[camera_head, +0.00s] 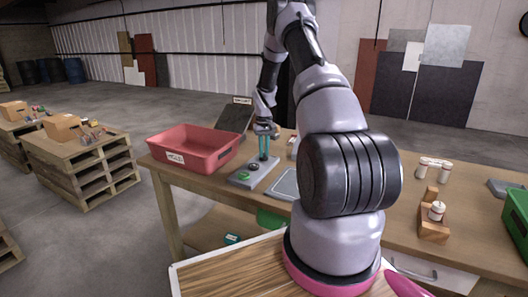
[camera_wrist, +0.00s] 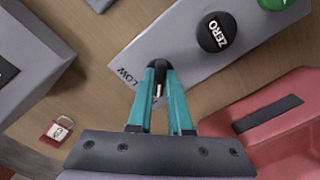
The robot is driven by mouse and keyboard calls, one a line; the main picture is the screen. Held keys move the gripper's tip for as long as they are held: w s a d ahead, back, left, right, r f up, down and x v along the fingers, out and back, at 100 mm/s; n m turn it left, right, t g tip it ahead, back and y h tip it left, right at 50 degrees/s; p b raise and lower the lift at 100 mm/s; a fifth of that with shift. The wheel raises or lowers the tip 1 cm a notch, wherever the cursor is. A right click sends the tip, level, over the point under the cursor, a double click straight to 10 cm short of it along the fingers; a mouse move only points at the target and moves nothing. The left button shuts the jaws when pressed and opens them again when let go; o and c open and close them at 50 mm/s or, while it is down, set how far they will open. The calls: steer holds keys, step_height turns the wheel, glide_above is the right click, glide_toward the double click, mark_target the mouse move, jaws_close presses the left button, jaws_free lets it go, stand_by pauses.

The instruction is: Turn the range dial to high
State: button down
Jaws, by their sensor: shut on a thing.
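The grey control panel (camera_head: 238,181) lies on the workbench beside the red bin. It also shows in the wrist view (camera_wrist: 188,66), where the word LOW is printed near its edge. The dark range dial (camera_wrist: 157,63) sits close to that word, and a small pale mark shows between my fingers. My gripper (camera_wrist: 160,72) has its teal fingers closed around the dial, hiding its sides. In the head view my gripper (camera_head: 264,156) points down onto the panel. A HIGH label is not visible. A black ZERO knob (camera_wrist: 216,32) and a green button (camera_wrist: 275,4) stand farther along the panel.
The red bin (camera_head: 188,162) stands left of the panel, close to my gripper in the wrist view (camera_wrist: 284,128). A red padlock (camera_wrist: 57,131) lies on the bench. A dark board (camera_head: 234,116) stands behind. A grey tray (camera_head: 284,187) lies right of the panel.

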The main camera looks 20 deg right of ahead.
steer(key=c, duration=0.8)
jaws_free()
steer(key=shift+c, duration=0.2)
step_height(320, 180, up, 11)
steer(key=shift+f, duration=0.1)
